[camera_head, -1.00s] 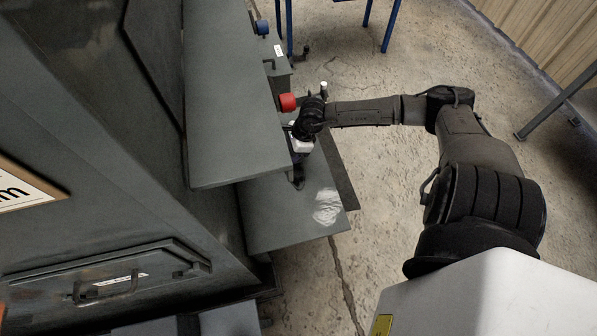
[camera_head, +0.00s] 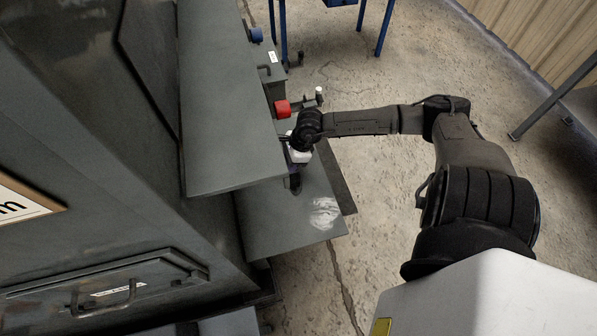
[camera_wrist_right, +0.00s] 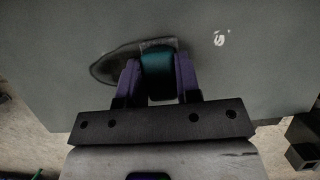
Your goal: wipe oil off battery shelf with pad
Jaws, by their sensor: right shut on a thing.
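My right gripper (camera_wrist_right: 158,80) has purple fingers shut on a teal pad (camera_wrist_right: 158,77). The pad is low at the grey battery shelf (camera_wrist_right: 50,50); whether it presses on the surface I cannot tell. A dark oval oil patch (camera_wrist_right: 112,66) lies on the shelf just left of the pad and partly behind the gripper. In the head view the right gripper (camera_head: 295,183) points down at the lower shelf (camera_head: 275,225), partly under the upper shelf's edge; the pad cannot be made out there. My left gripper is not in view.
The upper grey shelf (camera_head: 225,150) overhangs the lower one on the left. A red knob (camera_head: 283,109) sticks out close to my right wrist. A whitish patch (camera_head: 324,213) shows on the shelf near its front corner. Blue legs (camera_head: 384,28) stand at the back.

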